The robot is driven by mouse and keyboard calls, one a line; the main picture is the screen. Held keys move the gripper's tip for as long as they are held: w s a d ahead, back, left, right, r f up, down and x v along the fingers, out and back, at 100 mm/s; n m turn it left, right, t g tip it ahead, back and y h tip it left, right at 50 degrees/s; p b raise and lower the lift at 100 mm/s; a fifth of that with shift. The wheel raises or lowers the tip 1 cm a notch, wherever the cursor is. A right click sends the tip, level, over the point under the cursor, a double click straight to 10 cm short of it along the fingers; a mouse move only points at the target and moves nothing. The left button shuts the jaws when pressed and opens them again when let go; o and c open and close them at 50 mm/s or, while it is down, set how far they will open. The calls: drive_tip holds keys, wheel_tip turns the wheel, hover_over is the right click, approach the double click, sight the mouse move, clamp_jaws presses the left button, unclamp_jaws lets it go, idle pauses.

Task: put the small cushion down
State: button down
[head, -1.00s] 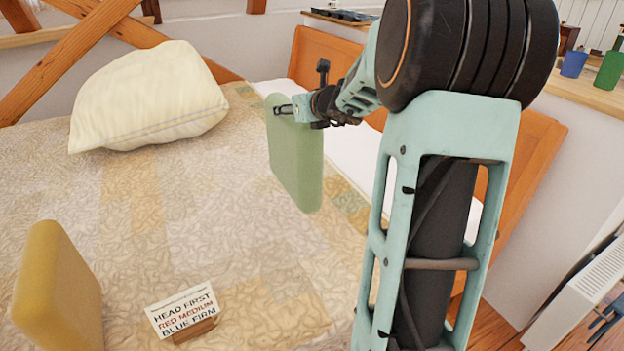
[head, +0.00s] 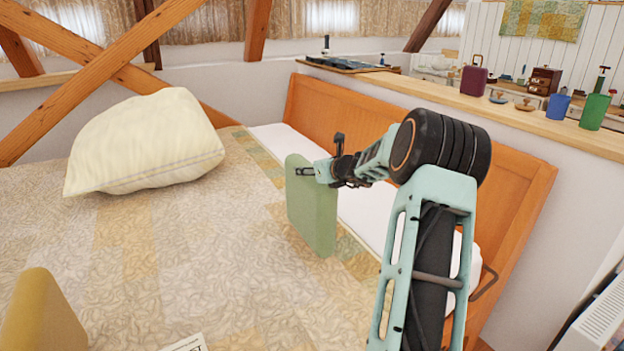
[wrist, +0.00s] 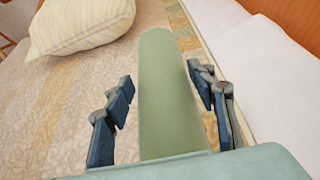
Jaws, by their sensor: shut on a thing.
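The small cushion is a pale green, rounded slab (head: 312,212). It hangs upright from my gripper (head: 306,171) at the right part of the bed. My gripper is shut on its upper edge. In the wrist view the green cushion (wrist: 170,95) runs away from the palm, with a dark blue finger on each side. Its lower edge is close over the bed cover (head: 190,250), and I cannot tell whether it touches.
A cream pillow (head: 145,145) lies at the far left of the bed. A yellow cushion (head: 42,315) stands at the near left, beside a partly cut-off card (head: 188,344). An orange wooden headboard (head: 340,105) borders the right side. The middle of the bed is clear.

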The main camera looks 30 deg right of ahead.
drive_tip(key=shift+w+d+f+b, duration=0.15)
drive_tip(key=shift+f+b, duration=0.5)
drive_tip(key=shift+f, duration=1.15)
drive_tip(key=c, duration=0.9)
unclamp_jaws()
drive_tip(key=shift+o, duration=0.2)
drive_tip(key=v, duration=1.2)
drive_tip(key=shift+d, duration=0.1)
